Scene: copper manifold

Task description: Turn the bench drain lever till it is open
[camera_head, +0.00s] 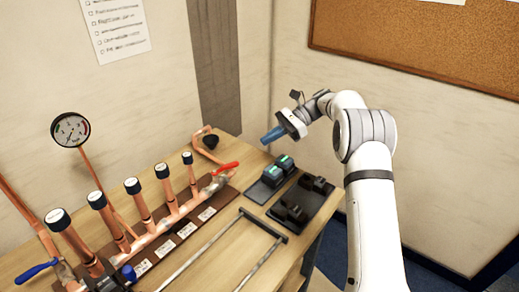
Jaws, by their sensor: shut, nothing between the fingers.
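A copper manifold (160,230) runs along the wooden bench. A red lever (225,167) sits on a valve at its right end, near a bent copper pipe (207,150). A blue lever (37,272) sits at its left end. Neither lever has a label I can read as the drain, and I cannot tell whether either valve is open. My gripper (270,136) has blue fingers, shut and empty. It is in the air above the back right of the bench, right of the red lever and apart from it.
Black holders with dark blocks (290,207) and green-lit dark devices (270,174) stand on the bench's right side. A metal frame (240,214) lies in front. A gauge (70,130) rises at left. Several black-capped risers (133,186) stand on the manifold. A dark cup (211,142) is behind.

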